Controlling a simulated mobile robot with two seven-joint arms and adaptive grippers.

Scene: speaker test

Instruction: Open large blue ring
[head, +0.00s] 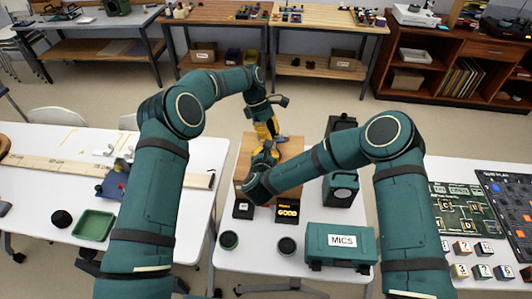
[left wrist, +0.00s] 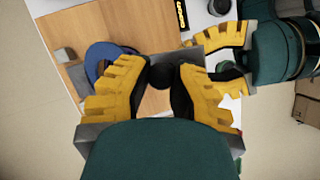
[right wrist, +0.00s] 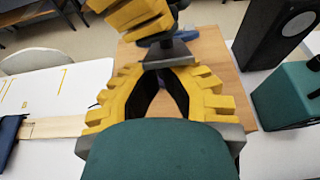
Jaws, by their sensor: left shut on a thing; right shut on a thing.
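A blue curved piece (left wrist: 103,60), which looks like part of the large blue ring, lies over the wooden board (left wrist: 75,25) beside my left fingers. It shows small in the head view (head: 282,138) and right wrist view (right wrist: 184,34). My left gripper (head: 268,131) is closed, with a dark round piece (left wrist: 161,75) between its tips. My right gripper (head: 264,158) is just nearer than the left, its fingers (right wrist: 163,72) closed at a grey piece (right wrist: 168,55). The fingers hide both held things; I cannot tell whether they belong to the ring.
A green tray (head: 93,225) is on the left table. My two grippers are very close together.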

